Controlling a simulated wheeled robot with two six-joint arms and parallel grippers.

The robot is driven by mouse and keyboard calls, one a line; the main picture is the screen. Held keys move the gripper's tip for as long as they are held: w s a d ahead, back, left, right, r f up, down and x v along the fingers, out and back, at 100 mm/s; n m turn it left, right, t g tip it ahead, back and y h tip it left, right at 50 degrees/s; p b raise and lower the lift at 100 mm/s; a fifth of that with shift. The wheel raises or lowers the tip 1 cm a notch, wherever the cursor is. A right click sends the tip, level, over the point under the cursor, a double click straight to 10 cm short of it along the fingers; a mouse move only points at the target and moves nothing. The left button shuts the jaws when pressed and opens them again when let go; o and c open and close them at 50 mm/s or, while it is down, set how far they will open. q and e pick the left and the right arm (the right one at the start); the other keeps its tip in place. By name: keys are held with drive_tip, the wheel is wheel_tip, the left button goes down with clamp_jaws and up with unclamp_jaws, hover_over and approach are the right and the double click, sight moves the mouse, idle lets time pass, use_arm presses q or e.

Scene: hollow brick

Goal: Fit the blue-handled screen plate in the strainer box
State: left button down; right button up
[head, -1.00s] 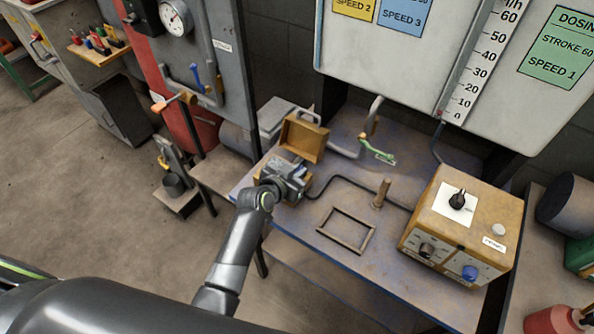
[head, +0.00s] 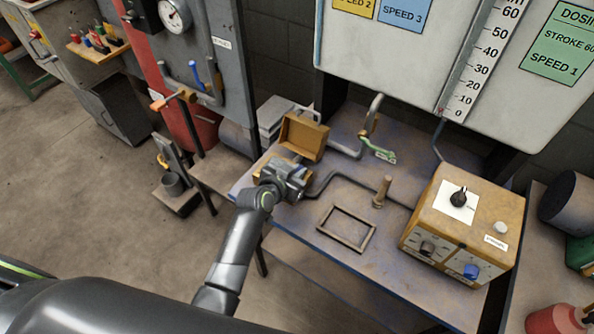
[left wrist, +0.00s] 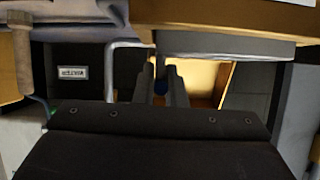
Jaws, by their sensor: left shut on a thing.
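My left gripper (head: 289,180) is at the left end of the bench, beside and partly over an ochre box (head: 268,167), which I take for the strainer box. Its raised, open-faced lid (head: 303,137) stands behind the gripper. A lit yellow interior (left wrist: 202,80) shows behind the fingers. My right gripper is not in view.
A flat rectangular frame (head: 322,228) lies on the bench (head: 300,225). A wooden peg (head: 382,190) stands upright behind it. An ochre control box (head: 470,220) with knobs fills the bench's right end. A bent pipe with a green tag (head: 383,155) is at the back.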

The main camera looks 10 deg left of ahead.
use_arm(q)
drive_tip(key=shift+f+b, duration=0.65)
drive_tip(key=shift+f, duration=0.1)
drive_tip(key=c, duration=1.4)
unclamp_jaws()
drive_tip(key=b+v, duration=0.1)
drive_tip(key=v, duration=1.6)
drive_tip(key=shift+s+b, duration=0.2)
drive_tip(key=shift+b, duration=0.2)
drive_tip(key=shift+r, duration=0.1)
